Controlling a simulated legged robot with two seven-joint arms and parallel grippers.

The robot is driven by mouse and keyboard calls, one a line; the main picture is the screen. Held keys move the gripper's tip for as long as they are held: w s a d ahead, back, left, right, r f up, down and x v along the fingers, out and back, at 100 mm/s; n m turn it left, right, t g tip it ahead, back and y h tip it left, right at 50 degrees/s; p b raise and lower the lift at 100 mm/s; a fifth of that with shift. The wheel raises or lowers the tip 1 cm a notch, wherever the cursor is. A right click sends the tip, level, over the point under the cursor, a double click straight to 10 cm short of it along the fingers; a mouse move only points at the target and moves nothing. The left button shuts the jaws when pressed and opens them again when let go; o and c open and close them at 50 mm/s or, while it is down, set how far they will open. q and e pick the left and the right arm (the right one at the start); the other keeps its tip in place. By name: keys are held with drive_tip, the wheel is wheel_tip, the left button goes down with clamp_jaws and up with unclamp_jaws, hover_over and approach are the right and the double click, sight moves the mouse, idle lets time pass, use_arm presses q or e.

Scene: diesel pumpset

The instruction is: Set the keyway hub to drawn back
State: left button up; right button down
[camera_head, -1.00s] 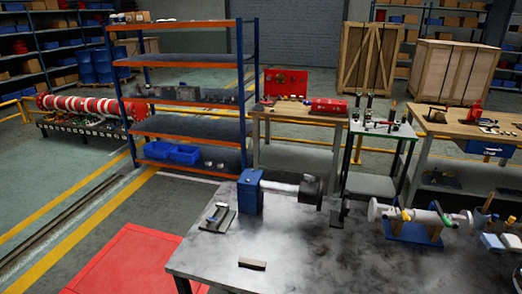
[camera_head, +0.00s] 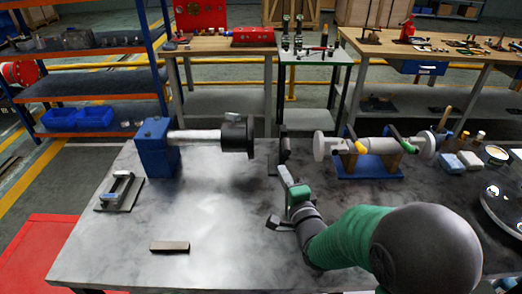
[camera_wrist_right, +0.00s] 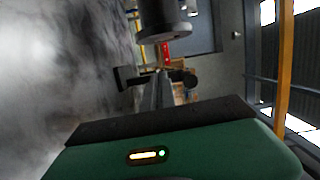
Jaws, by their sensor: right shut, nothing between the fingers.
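The keyway hub (camera_head: 236,138) appears to be the dark cylinder at the right end of a bright shaft (camera_head: 194,136). The shaft comes out of a blue block (camera_head: 155,147) at the back left of the table. My right gripper (camera_head: 284,168) is shut and empty, in front of and to the right of the hub. In the right wrist view the gripper's fingers (camera_wrist_right: 158,88) point at a grey cylinder (camera_wrist_right: 165,20), probably the hub, with a visible gap between. My left gripper is not in view.
A dark upright bracket (camera_head: 284,146) stands just right of the hub. Beyond it a grey flanged pipe assembly (camera_head: 372,146) rests on a blue base. A small dark bar (camera_head: 170,247) and a small fixture (camera_head: 120,190) lie at the left. The table's middle is clear.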

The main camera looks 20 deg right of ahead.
sight(227, 147)
drive_tip(key=w+a, duration=0.3)
drive_tip(key=w, duration=0.8)
drive_tip(key=shift+a+r, duration=0.2)
drive_tip(key=shift+r, duration=0.25)
drive_tip(key=shift+s, duration=0.1)
drive_tip(key=w+a, duration=0.1)
drive_tip(key=a, duration=0.2)
drive_tip(key=a+b, duration=0.1)
drive_tip(key=a, duration=0.2)
drive_tip(key=w+a, duration=0.1)
drive_tip(key=a, duration=0.2)
drive_tip(key=shift+w+a+b, duration=0.25)
drive_tip(key=shift+w+b, duration=0.1)
drive_tip(key=shift+d, duration=0.1)
drive_tip(key=shift+d, duration=0.1)
